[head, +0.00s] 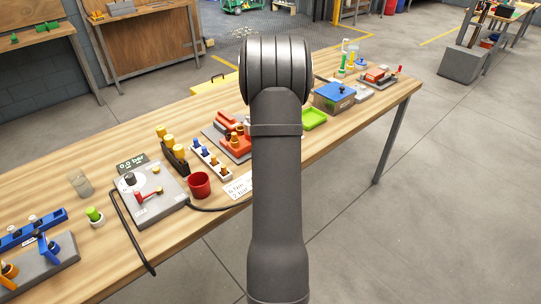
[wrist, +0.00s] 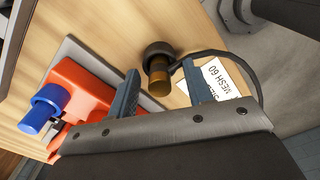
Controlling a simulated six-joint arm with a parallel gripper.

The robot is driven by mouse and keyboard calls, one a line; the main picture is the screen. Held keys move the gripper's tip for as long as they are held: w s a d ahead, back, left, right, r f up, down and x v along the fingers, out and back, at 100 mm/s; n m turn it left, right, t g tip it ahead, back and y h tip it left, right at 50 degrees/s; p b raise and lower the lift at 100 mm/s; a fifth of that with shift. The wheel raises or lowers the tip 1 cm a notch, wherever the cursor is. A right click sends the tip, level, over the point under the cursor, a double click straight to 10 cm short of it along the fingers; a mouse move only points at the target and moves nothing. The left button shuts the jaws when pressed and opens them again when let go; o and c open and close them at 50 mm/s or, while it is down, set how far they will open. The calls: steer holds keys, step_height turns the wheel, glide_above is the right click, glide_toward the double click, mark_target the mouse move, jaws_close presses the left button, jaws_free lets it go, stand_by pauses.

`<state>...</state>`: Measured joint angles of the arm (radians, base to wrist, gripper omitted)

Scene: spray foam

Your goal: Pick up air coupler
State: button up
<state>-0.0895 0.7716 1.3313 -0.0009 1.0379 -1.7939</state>
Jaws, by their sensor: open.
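The air coupler (wrist: 159,75), a short brass cylinder with a black collar, is in the wrist view on the wooden table, with a black hose (wrist: 225,58) running beside it. My gripper (wrist: 160,67) is open, its two blue-grey fingers on either side of the coupler in the picture. I cannot tell whether they touch it or how far above the table they are. Nothing is visibly gripped. In the head view my arm covers the gripper and the coupler.
An orange fixture with a blue knob (wrist: 42,108) is close to my left finger. A white printed card (wrist: 213,80) lies by the right finger. In the head view, a grey control box (head: 150,195) and red cup (head: 200,185) stand to the left, a green tray (head: 314,119) to the right.

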steer(key=shift+c, duration=0.5)
jaws_close()
steer(key=shift+r, duration=0.1)
